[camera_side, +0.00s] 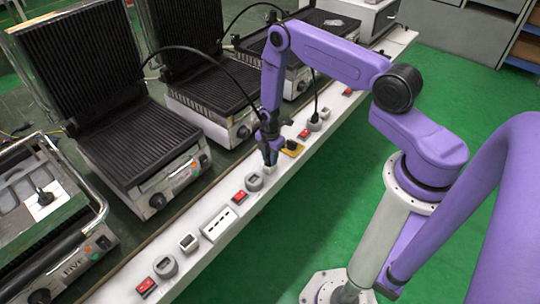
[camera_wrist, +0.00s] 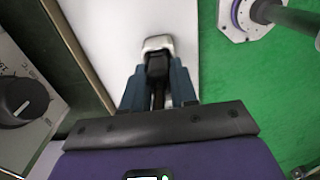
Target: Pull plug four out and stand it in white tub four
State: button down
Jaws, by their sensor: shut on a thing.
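My gripper (camera_side: 269,152) is low over the white strip, its fingers shut on a black plug. In the wrist view the plug (camera_wrist: 157,66) sits between the two blue-grey fingertips. Its far end meets a pale, rounded tub (camera_wrist: 157,43). In the side view this tub (camera_side: 270,170) shows just below the fingertips, mostly covered by them. The plug looks upright over or in the tub; how deep it sits is hidden. A black cable (camera_side: 215,57) arcs from behind the grills to the gripper. A yellow socket (camera_side: 292,148) lies just right of the gripper, with no plug visible in it.
The white strip (camera_side: 205,255) carries red switches (camera_side: 239,197), a grey round socket (camera_side: 254,182), a small square tub (camera_side: 188,243) and a slotted panel (camera_side: 218,224). Another plug (camera_side: 314,123) stands farther along. Ribbed grills (camera_side: 135,140) line the left; green floor (camera_side: 300,240) is open at right.

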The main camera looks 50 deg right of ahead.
jog(key=c, duration=0.8)
grip_release()
notch_tip(320, 180, up, 17)
jog(key=shift+r, duration=0.15)
